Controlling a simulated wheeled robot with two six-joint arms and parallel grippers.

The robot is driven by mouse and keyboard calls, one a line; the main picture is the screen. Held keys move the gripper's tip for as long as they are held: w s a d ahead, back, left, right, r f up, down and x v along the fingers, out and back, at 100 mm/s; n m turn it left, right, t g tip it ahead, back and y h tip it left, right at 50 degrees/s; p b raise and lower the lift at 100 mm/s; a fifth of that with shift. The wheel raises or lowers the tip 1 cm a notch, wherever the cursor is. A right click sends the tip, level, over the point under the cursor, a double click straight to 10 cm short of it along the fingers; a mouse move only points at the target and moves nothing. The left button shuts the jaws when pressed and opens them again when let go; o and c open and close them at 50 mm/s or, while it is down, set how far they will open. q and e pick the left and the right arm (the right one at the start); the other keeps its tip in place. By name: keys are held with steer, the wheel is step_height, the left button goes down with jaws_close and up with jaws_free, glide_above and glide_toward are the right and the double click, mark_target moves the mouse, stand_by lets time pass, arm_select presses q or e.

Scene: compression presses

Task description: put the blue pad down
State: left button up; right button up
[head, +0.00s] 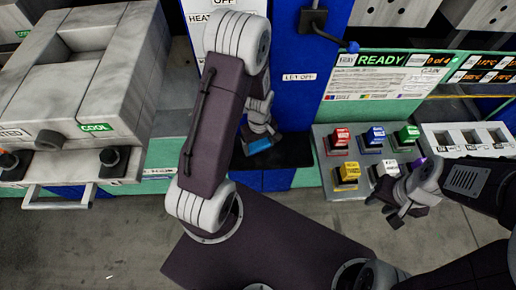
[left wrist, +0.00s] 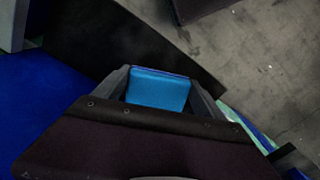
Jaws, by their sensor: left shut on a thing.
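The blue pad (left wrist: 158,90) sits between the two fingers of my left gripper (left wrist: 160,85) in the left wrist view. In the head view the blue pad (head: 259,146) shows just below my left gripper (head: 258,138), which is shut on it over a dark surface (head: 285,150) in front of the blue panel. I cannot tell whether the pad touches that surface. My left arm covers part of the area to the left. My right gripper (head: 386,207) is at the right, in front of the button tray, with its fingers apart and nothing visible between them.
A grey tray (head: 330,185) holds several coloured blocks, red, blue, green, yellow and white. A white slotted holder (head: 460,132) stands to its right. A grey press (head: 60,90) labelled COOL is at the left. A READY sign (head: 380,60) is behind the tray. The floor in front is bare.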

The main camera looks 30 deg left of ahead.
mark_target(258, 150)
arm_select(q)
steer(key=shift+w+a+f, duration=0.35)
steer(key=shift+a, duration=0.1)
step_height(258, 150, down, 4)
steer(key=shift+f, duration=0.1)
steer(key=shift+d, duration=0.1)
steer(key=o, duration=1.4)
step_height(258, 150, up, 12)
steer(key=shift+r+p, duration=0.15)
steer(key=shift+p, duration=0.15)
steer(key=shift+s+d+r+m+t, duration=0.2)
steer(key=shift+s+d+r+m, duration=0.9)
steer(key=shift+m, duration=0.65)
steer(key=shift+s+d+r+m+t, duration=0.2)
steer(key=shift+s+d+r+m, duration=0.5)
steer(key=shift+s+m, duration=0.95)
steer(key=shift+s+d+r+m+t, duration=0.2)
steer(key=shift+s+d+r+m, duration=0.7)
steer(key=shift+m, duration=1)
